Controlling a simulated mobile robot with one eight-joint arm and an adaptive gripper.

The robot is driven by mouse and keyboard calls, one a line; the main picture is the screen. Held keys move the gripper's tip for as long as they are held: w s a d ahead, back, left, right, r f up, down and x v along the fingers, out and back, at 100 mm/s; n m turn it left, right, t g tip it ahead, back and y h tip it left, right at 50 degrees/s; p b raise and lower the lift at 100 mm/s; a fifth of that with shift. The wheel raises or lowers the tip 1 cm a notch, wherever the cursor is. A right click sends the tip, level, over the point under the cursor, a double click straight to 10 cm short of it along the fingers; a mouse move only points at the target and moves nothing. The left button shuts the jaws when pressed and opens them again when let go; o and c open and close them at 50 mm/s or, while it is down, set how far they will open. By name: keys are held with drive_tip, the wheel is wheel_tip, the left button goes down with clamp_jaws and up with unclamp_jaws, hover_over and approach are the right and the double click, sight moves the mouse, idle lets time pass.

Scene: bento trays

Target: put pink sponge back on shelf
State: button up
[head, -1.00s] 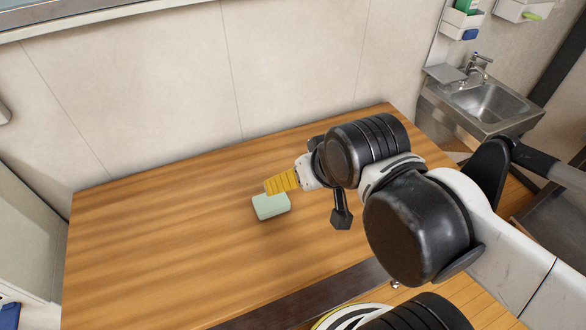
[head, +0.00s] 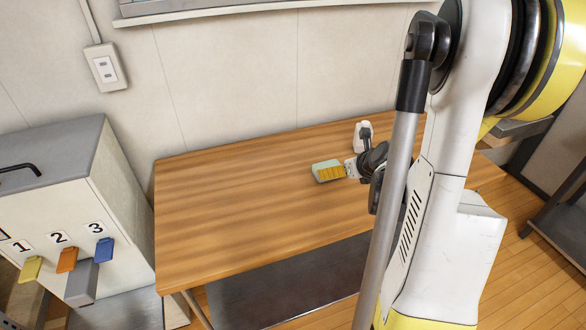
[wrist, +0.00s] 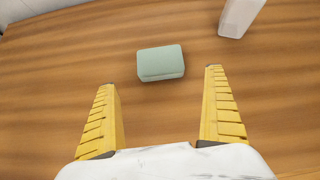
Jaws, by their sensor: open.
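No pink sponge shows in either view. A pale green sponge-like block (head: 321,166) lies flat on the wooden table (head: 230,210). In the wrist view the green block (wrist: 161,62) lies just beyond the fingertips, within the width between them. My gripper (wrist: 159,79) is open and empty, with two yellow ridged fingers spread apart. In the head view its yellow finger (head: 331,173) overlaps the near side of the block. I cannot tell whether it touches. No shelf can be made out clearly.
A white upright object (wrist: 240,16) stands on the table at the upper right of the wrist view. A grey-topped white cabinet (head: 45,160) with numbered coloured tabs stands left of the table. The table's left half is clear. A wall runs along the back.

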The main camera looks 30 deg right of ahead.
sight(330, 163)
drive_tip(key=shift+m, duration=0.3)
drive_tip(key=b+x, duration=0.1)
drive_tip(key=x, duration=0.4)
drive_tip(key=shift+s+d+f+b, duration=0.1)
drive_tip(key=shift+d+f+b, duration=0.15)
drive_tip(key=shift+f+b, duration=0.1)
drive_tip(key=b+x, duration=0.1)
drive_tip(key=x, duration=0.2)
drive_tip(key=b+x, duration=0.1)
drive_tip(key=x, duration=0.2)
drive_tip(key=shift+w+a+r+b, duration=0.2)
drive_tip(key=shift+r+b, duration=0.1)
drive_tip(key=shift+b, duration=0.05)
drive_tip(key=shift+r, duration=0.1)
drive_tip(key=c, duration=0.7)
drive_tip(key=shift+o, duration=0.2)
